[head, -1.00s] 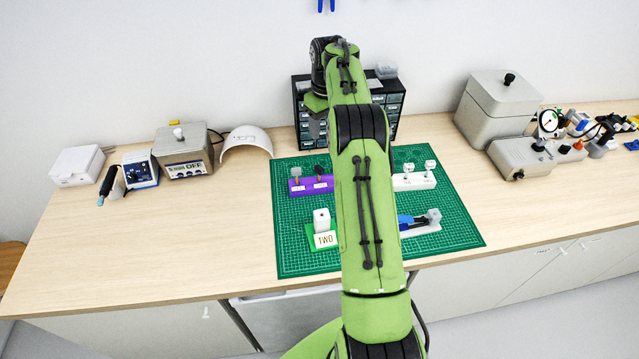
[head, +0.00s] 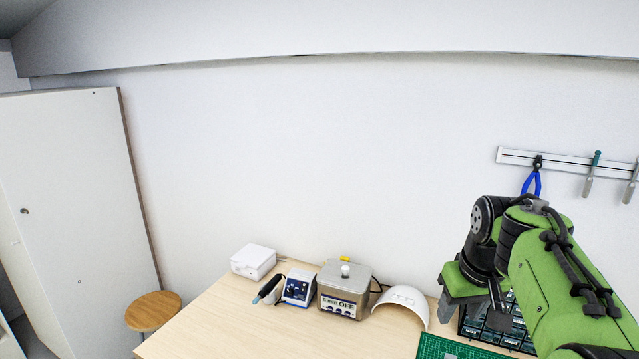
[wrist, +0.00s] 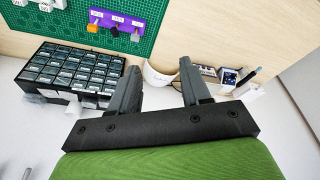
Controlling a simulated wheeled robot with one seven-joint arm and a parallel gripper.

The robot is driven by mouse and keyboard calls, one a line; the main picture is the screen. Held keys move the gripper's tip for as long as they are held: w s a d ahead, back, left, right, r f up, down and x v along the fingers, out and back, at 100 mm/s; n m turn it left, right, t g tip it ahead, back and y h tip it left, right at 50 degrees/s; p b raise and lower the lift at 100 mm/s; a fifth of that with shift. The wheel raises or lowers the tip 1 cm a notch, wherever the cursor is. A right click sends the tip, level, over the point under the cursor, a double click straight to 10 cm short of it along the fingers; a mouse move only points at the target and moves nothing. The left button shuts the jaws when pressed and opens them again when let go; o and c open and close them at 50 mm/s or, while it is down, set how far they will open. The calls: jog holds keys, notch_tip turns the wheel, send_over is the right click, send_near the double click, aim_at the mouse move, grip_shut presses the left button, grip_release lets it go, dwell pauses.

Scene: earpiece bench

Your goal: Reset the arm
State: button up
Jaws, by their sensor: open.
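My green arm is at the right side of the head view, folded up over the back of the bench. My gripper (head: 492,296) hangs in front of the small-drawer cabinet in that view. In the wrist view the two dark fingers of my gripper (wrist: 160,82) stand wide apart with nothing between them. The drawer cabinet (wrist: 70,75) lies to the left of the fingers there, and it also shows partly behind my arm in the head view (head: 520,335).
The green mat (wrist: 60,22) holds a purple holder (wrist: 118,24) with small pieces. A white curved cover (head: 405,304), a grey bath marked OFF (head: 343,290), a blue-fronted unit (head: 298,287) and a white box (head: 253,261) line the bench. A stool (head: 153,311) stands left. Bare bench lies in front.

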jog(key=s+a+f+t, duration=0.1)
jog(key=s+a+f, duration=0.1)
jog(key=s, duration=0.5)
jog(key=s+a+f+b, duration=0.1)
jog(key=s+a, duration=0.3)
jog(key=s, duration=0.4)
jog(key=s+a+f+t, duration=0.1)
jog(key=s+a+f, duration=0.2)
jog(key=s, duration=0.5)
jog(key=shift+s+f+m+t, duration=0.2)
jog(key=shift+f+m+t, duration=0.1)
